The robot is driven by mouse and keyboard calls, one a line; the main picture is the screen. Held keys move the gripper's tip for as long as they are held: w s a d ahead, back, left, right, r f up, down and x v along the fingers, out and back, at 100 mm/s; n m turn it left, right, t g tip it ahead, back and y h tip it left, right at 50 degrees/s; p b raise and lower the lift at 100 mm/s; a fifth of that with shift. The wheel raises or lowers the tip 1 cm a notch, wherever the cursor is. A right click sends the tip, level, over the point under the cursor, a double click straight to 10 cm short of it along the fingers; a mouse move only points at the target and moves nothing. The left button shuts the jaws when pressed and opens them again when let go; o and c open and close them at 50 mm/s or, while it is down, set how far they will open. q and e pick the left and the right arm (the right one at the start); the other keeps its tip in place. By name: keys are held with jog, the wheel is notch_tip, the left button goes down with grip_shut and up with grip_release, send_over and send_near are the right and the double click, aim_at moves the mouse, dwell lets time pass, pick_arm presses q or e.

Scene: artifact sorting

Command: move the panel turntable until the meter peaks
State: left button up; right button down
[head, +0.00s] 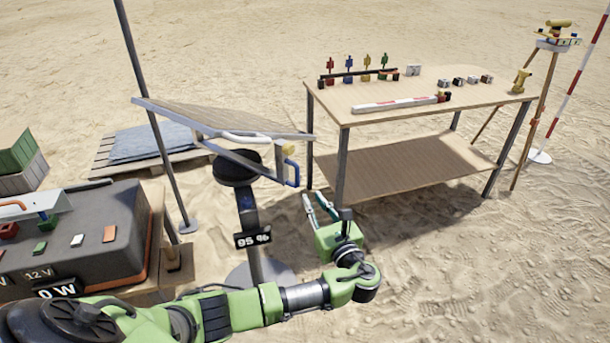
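A tilted panel (215,118) with a wooden-looking top stands on a post with a round black turntable head (237,168). A white bar and a blue handle (293,172) are on its near right side. A sign on the post (253,240) reads "95 %". A meter display (57,291) on the dark case at the left reads "0 W". My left gripper (315,197) is at the right of the post, below the blue handle and apart from it in the picture. Its two fingers point up and are spread, with nothing between them. My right gripper is out of view.
A wooden table (420,95) with small coloured figures and a striped rod stands at the right. A dark pole (160,130) rises left of the panel. A pallet (140,150) lies behind. Open sand lies at the lower right.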

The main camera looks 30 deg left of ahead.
aim_at(298, 176)
pick_arm(q)
jog(key=x, duration=1.3)
jog(key=shift+s, duration=0.1)
grip_shut()
